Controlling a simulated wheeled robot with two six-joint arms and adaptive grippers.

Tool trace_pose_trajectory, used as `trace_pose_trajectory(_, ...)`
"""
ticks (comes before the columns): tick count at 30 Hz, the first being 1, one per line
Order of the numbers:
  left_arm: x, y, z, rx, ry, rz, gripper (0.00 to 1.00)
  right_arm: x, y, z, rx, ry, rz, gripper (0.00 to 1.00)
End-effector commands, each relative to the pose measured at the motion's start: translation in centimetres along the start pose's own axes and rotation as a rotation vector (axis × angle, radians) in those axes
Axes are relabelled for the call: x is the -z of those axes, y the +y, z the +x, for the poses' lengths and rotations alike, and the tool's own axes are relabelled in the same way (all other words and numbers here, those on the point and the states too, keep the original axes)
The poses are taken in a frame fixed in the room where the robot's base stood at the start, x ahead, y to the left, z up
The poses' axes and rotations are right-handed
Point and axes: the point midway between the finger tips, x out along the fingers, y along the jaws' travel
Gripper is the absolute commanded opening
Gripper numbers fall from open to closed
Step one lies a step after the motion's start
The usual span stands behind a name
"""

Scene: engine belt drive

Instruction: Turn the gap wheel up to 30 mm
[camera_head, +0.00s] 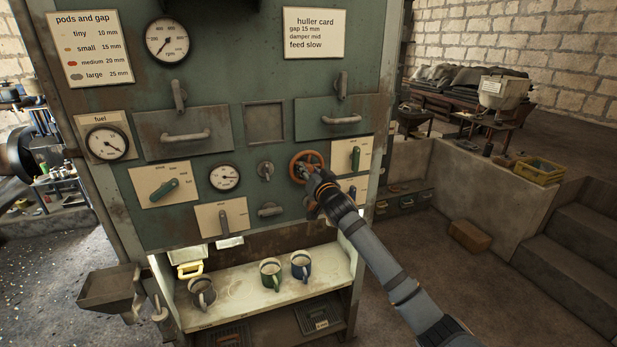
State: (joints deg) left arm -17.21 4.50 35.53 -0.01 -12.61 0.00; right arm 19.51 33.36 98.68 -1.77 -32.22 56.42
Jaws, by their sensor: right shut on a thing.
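The gap wheel, an orange-red handwheel (298,157), sits on the green machine panel (250,90), right of centre. My right gripper (306,172) is at the wheel's lower right and shut on its rim. The fingers cover part of the wheel and its hub. A round dial gauge (224,177) is left of the wheel; its numbers are too small to read. My left gripper is not in view.
A green lever (355,158) is close to the right of the wheel. A huller card (315,33) reads gap 15 mm.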

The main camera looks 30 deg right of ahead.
Motion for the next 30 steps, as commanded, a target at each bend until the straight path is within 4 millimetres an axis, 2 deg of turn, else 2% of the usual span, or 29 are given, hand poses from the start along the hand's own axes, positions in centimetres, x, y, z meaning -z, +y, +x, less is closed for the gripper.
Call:
trace_pose_trajectory(3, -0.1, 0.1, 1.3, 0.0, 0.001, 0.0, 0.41, -0.3, 0.1, 0.0, 0.001, 0.001, 0.092, 0.0)
trace_pose_trajectory(15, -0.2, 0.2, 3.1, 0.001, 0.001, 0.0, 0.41, -0.1, 0.1, 0.0, 0.0, 0.001, 0.325, 0.0)
trace_pose_trajectory(30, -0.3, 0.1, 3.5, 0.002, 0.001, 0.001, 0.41, 0.0, 0.0, 0.0, 0.0, 0.0, 0.39, 0.0)
